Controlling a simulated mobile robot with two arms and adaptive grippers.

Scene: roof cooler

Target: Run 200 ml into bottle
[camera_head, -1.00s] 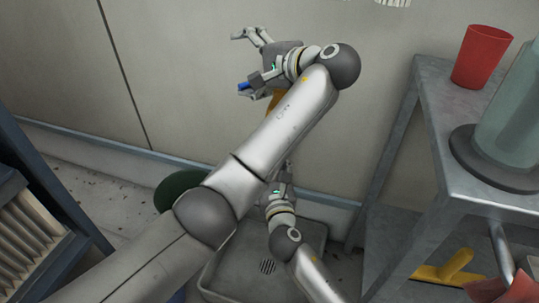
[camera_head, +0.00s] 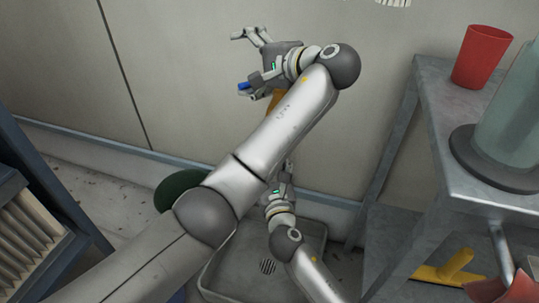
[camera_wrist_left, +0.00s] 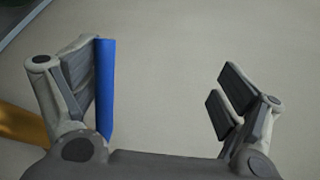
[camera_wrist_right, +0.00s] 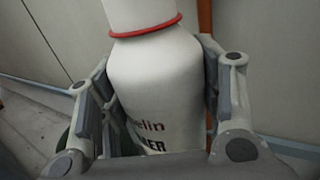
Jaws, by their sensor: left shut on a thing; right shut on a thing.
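My left gripper (camera_head: 241,63) is in front of the pale wall. A blue bar (camera_head: 245,86), like a lever, lies along one of its fingers. In the left wrist view the blue bar (camera_wrist_left: 105,90) runs along the inner side of the left finger, and the fingers on the right stand well apart from it. My right gripper (camera_wrist_right: 160,105) is shut on a white bottle (camera_wrist_right: 155,75) with a red ring at its neck and partly hidden dark lettering. In the head view my left arm hides the bottle and most of the right gripper (camera_head: 285,172). The bottle's mouth and contents are out of sight.
A grey basin (camera_head: 230,262) with a drain grate is on the floor below my right arm. A metal table (camera_head: 448,150) at right bears a red cup (camera_head: 482,55) and a clear vessel (camera_head: 510,130). A yellow object (camera_head: 450,268) lies below. A dark green round thing (camera_head: 180,190) is partly hidden.

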